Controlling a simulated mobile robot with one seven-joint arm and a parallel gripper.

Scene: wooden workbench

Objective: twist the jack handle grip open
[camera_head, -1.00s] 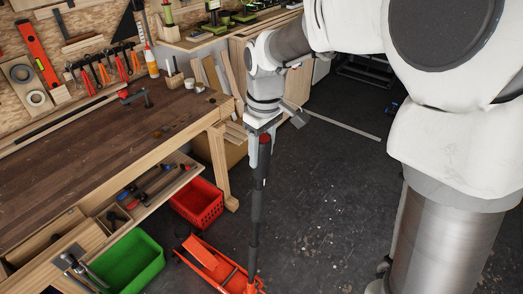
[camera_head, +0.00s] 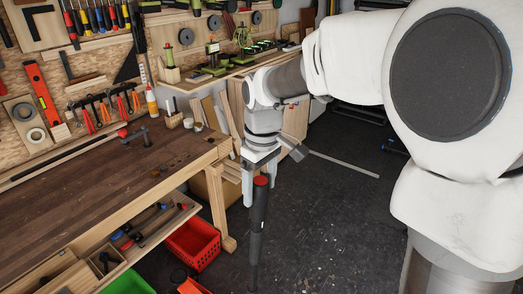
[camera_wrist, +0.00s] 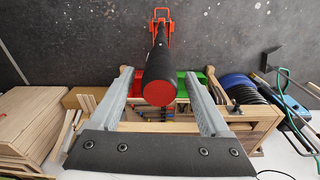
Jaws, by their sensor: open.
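The jack handle's black grip (camera_head: 257,217) stands nearly upright with a red end cap (camera_head: 261,181) on top. My gripper (camera_head: 260,196) is open above and around its upper end, one finger on each side. In the wrist view the grip (camera_wrist: 160,68) and its red cap (camera_wrist: 158,93) lie between the two spread fingers of my gripper (camera_wrist: 158,76), with a visible gap on both sides. The red jack (camera_wrist: 161,17) shows at the far end of the handle in the wrist view. In the head view only a red piece of it (camera_head: 193,287) shows at the bottom edge.
The wooden workbench (camera_head: 100,195) stands left of the handle, its leg (camera_head: 218,213) close by. A red crate (camera_head: 193,244) and a green bin (camera_head: 128,284) sit under it. Dark floor (camera_head: 335,225) right of the handle is largely clear.

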